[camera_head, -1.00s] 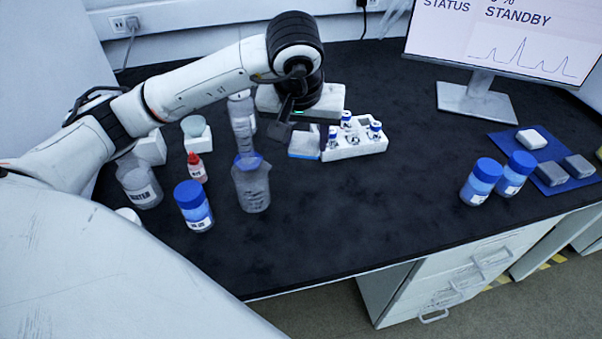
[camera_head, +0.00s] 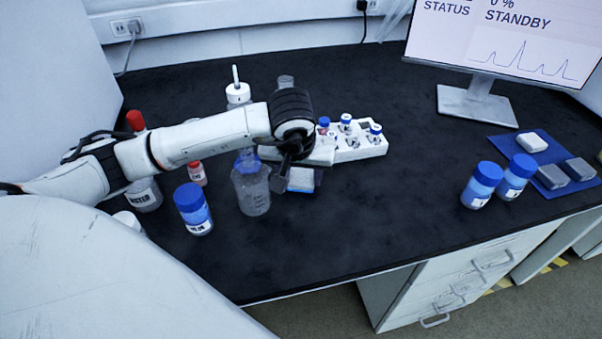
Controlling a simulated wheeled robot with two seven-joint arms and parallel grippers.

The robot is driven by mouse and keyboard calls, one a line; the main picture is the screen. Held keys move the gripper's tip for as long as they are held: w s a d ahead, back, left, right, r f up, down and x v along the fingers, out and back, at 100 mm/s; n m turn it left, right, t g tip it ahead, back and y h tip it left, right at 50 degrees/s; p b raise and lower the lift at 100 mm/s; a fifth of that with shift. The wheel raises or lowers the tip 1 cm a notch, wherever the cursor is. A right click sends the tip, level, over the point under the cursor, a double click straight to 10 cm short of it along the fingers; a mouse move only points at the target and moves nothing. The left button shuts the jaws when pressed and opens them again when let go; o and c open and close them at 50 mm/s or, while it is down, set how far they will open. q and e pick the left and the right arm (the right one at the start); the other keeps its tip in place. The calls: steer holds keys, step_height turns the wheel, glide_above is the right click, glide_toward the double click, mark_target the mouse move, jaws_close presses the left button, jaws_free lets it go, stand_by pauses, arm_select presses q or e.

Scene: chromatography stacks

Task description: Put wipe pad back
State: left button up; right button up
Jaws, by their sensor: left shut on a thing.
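My left gripper (camera_head: 283,181) is shut on the wipe pad (camera_head: 304,180), a small pale grey block with a blue edge. The pad is in front of the white vial rack, just right of a clear bottle with a blue top (camera_head: 251,188). The fingers are seen from behind and partly hidden by the wrist. I cannot tell whether the pad touches the bench. The blue mat (camera_head: 512,148) lies at the right, with one white block (camera_head: 531,142) and two grey blocks (camera_head: 552,176) on it. My right gripper is not in view.
The white rack (camera_head: 361,151) holds several blue-capped vials. Blue-capped bottles stand at the left (camera_head: 193,209) and near the mat (camera_head: 482,185). A red-capped dropper bottle (camera_head: 197,174) is partly behind my arm. The bench's middle right is clear, up to the monitor stand (camera_head: 478,103).

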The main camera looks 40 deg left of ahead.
arm_select(q)
steer(key=shift+f, duration=0.15)
steer(key=o, duration=1)
steer(key=shift+r, duration=0.35)
steer(key=v, duration=1.1)
steer(key=shift+s+d+r+p, duration=0.15)
steer(key=shift+r+p, duration=0.1)
steer(key=shift+p, duration=0.15)
